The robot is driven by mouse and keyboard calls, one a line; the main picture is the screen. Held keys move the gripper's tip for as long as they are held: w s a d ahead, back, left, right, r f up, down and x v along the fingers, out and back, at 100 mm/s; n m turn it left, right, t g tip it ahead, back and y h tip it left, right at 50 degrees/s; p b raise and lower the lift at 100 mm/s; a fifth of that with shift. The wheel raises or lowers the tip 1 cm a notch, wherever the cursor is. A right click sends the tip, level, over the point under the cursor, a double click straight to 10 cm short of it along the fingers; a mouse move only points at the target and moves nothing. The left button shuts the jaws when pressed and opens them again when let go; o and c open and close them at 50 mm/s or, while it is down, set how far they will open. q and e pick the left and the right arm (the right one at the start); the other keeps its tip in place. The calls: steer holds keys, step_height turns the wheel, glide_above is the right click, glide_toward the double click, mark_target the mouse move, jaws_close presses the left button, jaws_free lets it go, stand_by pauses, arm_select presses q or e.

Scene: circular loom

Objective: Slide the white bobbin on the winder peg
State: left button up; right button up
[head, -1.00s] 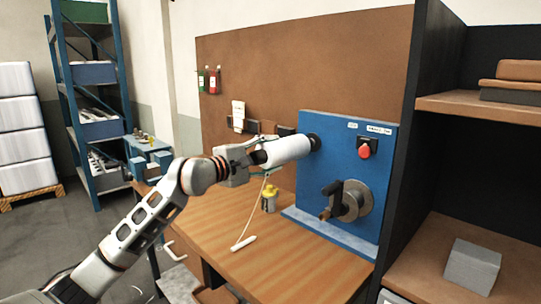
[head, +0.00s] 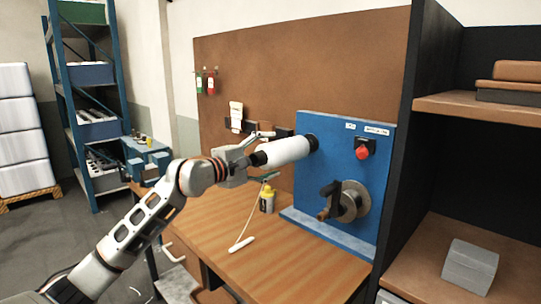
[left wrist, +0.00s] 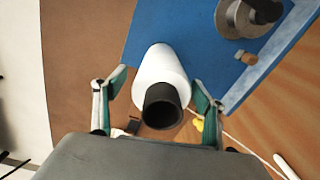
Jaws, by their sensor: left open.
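The white bobbin (head: 285,151) lies sideways against the blue winder panel (head: 340,170), its far end at a dark round flange (head: 312,142). The winder peg itself is hidden, so I cannot see how far the bobbin is on it. The bobbin's dark core end points at my left gripper (head: 265,155). In the left wrist view the bobbin (left wrist: 160,70) sits between the fingers of the left gripper (left wrist: 157,98). The fingers are spread, with a gap on each side of the bobbin. My right gripper is not in view.
The panel carries a red button (head: 362,152) and a crank wheel (head: 350,203). A yellow-capped bottle (head: 267,198) and a white handle on a cord (head: 241,243) are on the wooden bench (head: 270,262). A dark shelf unit (head: 432,133) stands at the right.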

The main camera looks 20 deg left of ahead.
arm_select(q)
steer(key=v, duration=1.1)
steer(key=shift+s, duration=0.25)
steer(key=shift+r, duration=0.1)
